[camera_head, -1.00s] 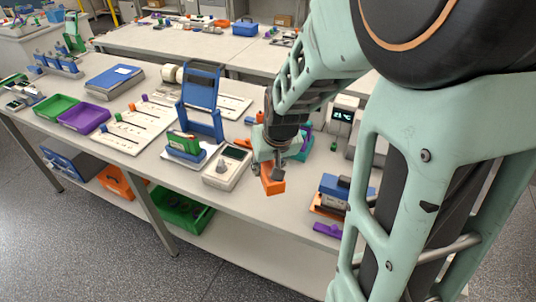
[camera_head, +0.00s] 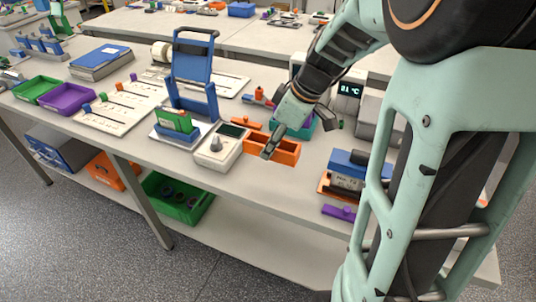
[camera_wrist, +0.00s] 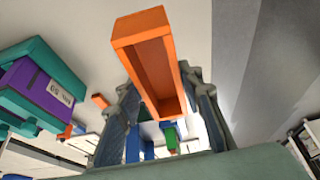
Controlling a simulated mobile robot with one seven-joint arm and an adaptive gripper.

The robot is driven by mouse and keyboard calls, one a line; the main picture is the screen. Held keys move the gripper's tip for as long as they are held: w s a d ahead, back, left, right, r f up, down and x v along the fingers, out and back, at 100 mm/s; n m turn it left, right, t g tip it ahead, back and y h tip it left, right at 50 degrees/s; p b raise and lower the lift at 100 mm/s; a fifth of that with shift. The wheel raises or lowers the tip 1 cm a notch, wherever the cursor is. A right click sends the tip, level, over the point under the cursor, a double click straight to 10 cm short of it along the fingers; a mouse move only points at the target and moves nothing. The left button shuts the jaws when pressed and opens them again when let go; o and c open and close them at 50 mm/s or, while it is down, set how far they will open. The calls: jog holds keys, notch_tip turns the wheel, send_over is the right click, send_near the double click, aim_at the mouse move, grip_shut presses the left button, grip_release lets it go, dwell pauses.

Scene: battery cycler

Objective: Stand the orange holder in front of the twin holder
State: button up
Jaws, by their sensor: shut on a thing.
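The orange holder (camera_head: 284,150) is an open, box-like tray near the bench's front edge. My gripper (camera_head: 268,151) reaches down to it at a slant. The wrist view shows my gripper (camera_wrist: 160,88) shut on the orange holder (camera_wrist: 150,28), its open hollow facing the camera. I cannot tell whether its underside touches the bench. A teal holder (camera_head: 303,132) stands just behind it, partly hidden by my gripper. In the wrist view a teal holder (camera_wrist: 45,55) carries a labelled purple block (camera_wrist: 38,85). No label shows which holder is the twin.
A white meter (camera_head: 219,147) stands close on the left. A blue device in an orange cradle (camera_head: 325,186) and a small purple piece (camera_head: 340,212) lie to the right. A display unit (camera_head: 350,90) stands behind. Bare bench lies between the orange holder and the front edge.

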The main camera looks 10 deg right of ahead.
notch_tip(320, 180, down, 8)
jog(key=shift+f, duration=0.1)
dwell(0.4)
jog(key=shift+b, duration=0.3)
jog(key=o, duration=1.4)
jog(key=shift+f, duration=0.1)
jog(key=shift+c, duration=0.2)
jog(key=shift+d+r, duration=0.1)
jog(key=shift+r, duration=0.35)
jog(key=v, duration=1.1)
jog(key=shift+r+p, duration=0.2)
jog(key=shift+p, duration=0.2)
